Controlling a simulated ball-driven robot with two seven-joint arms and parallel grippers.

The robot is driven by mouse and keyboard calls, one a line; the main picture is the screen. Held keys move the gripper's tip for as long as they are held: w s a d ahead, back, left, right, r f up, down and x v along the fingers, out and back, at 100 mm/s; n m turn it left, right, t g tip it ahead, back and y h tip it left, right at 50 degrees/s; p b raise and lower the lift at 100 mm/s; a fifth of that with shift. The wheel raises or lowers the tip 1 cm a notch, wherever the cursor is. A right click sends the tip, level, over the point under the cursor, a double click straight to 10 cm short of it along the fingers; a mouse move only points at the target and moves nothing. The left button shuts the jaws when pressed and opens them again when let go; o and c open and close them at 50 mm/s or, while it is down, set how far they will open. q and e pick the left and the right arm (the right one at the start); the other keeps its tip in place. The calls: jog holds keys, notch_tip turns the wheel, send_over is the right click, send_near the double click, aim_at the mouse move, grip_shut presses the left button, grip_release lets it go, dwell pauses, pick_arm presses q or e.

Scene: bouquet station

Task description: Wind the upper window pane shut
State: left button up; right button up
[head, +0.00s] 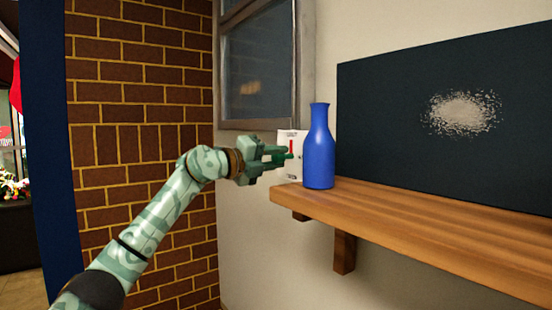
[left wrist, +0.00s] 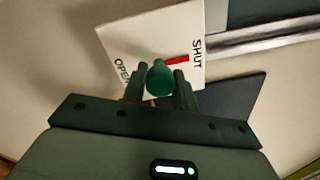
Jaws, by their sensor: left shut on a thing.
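The window (head: 258,70) is at the top centre of the head view, with dark panes in a grey-brown frame. I cannot tell how far its upper pane stands open. Below it, a white plate (head: 297,170) on the wall is marked SHUT at the top and OPEN at the bottom, with a red mark nearer SHUT. It also shows in the left wrist view (left wrist: 190,20). My left gripper (head: 284,158) is shut on a round green knob (left wrist: 159,78) in front of the plate. The fingers stand on both sides of it. My right gripper is not in view.
A blue bottle (head: 318,155) stands on the left end of a wooden shelf (head: 410,220), close to the right of my left gripper. A dark board (head: 385,120) with a pale speckled patch is behind the shelf. A brick wall (head: 140,100) is at the left.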

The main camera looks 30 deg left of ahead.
pick_arm(q)
jog(key=shift+a+r, duration=0.1)
jog(key=shift+r, duration=0.05)
jog(key=o, duration=0.9)
jog(key=shift+c, duration=0.2)
jog(key=shift+o, duration=0.5)
jog(key=shift+s+a+f+b, duration=0.15)
jog(key=shift+s+f+b, duration=0.1)
jog(key=shift+s+b, duration=0.1)
jog(key=b+v, duration=0.7)
jog(key=v, duration=0.8)
jog(key=shift+s, duration=0.3)
